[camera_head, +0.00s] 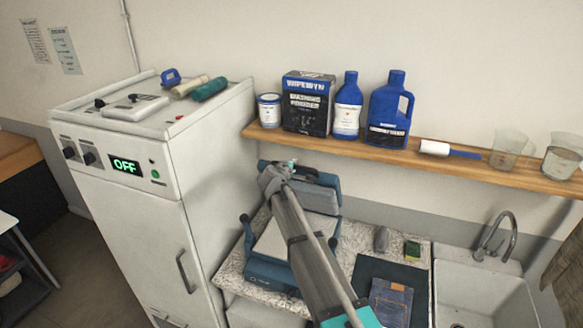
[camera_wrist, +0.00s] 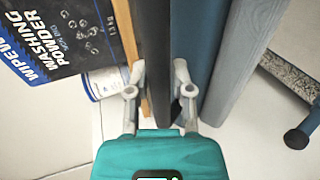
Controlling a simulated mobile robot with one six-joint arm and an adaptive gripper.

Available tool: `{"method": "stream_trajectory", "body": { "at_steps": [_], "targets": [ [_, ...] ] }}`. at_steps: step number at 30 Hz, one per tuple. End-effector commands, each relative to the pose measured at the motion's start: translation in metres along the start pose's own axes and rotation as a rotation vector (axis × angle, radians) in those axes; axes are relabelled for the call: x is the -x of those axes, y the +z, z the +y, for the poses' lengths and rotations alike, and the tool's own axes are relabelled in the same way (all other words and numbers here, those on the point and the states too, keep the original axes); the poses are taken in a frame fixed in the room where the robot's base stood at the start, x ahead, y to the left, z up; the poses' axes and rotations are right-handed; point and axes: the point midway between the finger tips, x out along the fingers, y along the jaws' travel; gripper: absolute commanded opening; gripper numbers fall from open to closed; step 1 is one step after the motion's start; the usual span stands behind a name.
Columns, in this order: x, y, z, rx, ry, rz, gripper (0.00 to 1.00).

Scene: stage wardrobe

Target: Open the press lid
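The press stands on the counter left of the sink, a blue body with a pale flat pad on its base (camera_head: 277,240). Its lid (camera_head: 318,197) is raised and leans back toward the wall, with its grey padded underside showing. In the wrist view the blue lid (camera_wrist: 207,50) and its grey padding run beside a dark bar, the lid handle (camera_wrist: 153,40). My gripper (camera_head: 280,172) is at the lid's upper edge. In the wrist view its fingers (camera_wrist: 160,80) stand partly apart, on either side of the handle, and appear closed on it.
A wooden shelf (camera_head: 460,168) behind the lid holds a washing powder box (camera_head: 306,103), a tin and blue bottles. A white cabinet (camera_head: 150,190) reading OFF stands close on the left. Folded jeans (camera_head: 391,301) and a sink (camera_head: 484,298) lie to the right.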

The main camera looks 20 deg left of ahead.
Motion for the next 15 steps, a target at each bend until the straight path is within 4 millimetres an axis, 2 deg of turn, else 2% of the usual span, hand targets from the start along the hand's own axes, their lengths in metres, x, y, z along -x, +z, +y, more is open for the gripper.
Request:
{"method": "stream_trajectory", "body": {
  "at_steps": [1, 3, 11, 15],
  "targets": [
    [0.0002, -0.0001, 0.0000, 0.000, 0.000, 0.000, 0.46],
    [0.0002, -0.0001, -0.0001, 0.000, 0.000, 0.000, 0.59],
    [0.0004, -0.0004, -0.0002, 0.000, 0.000, 0.000, 0.60],
    [0.0004, -0.0004, -0.0003, 0.000, 0.000, 0.000, 0.37]
  ]
}}
